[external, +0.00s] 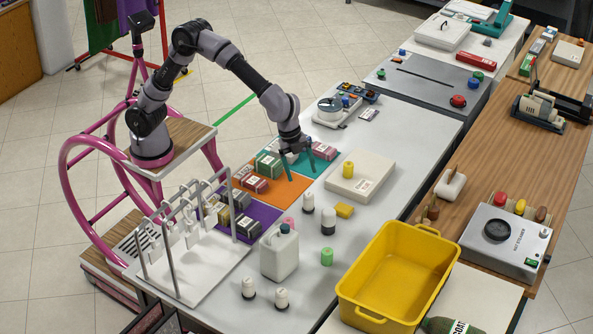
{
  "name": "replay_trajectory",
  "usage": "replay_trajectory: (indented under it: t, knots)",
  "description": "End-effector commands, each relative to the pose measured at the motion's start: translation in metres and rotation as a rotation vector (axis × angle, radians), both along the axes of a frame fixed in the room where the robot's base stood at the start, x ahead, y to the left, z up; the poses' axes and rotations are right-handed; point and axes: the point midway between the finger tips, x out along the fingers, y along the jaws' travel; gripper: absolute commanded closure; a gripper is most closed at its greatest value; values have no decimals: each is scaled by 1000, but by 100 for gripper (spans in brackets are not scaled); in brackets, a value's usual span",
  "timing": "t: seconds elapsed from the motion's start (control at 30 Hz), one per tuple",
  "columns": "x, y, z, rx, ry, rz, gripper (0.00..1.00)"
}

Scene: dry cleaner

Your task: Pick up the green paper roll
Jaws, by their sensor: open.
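A small green cylinder (327,257), which looks like the green paper roll, stands upright on the white counter (350,232), between the white jug (280,252) and the yellow bin (400,275). My gripper (298,164) points down, open, above or at the teal mat (327,166), well behind the green roll and to its left in the picture. I cannot tell whether its fingertips touch anything. Small boxes lie near the fingers, partly hidden by them. The green roll is in full view and apart from my gripper.
A pale flat box (360,180) bears a yellow cylinder (348,169). A white rack (190,262) stands at the counter's left edge.

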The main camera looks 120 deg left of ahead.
Motion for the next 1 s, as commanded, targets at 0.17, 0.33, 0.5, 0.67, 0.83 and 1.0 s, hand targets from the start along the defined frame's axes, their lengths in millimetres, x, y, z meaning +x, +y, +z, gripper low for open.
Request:
replay_trajectory:
  t: [0.17, 0.33, 0.5, 0.67, 0.83, 1.0]
  knots:
    - [51, 8, -90, -54, 68, -35, 13]
    - [79, 15, -167, -104, 113, -57, 13]
    - [91, 19, -214, -135, 135, -67, 13]
    - [94, 20, -231, -144, 140, -69, 13]
    - [95, 18, -252, -144, 143, -70, 13]
    - [98, 16, -278, -142, 142, -70, 13]
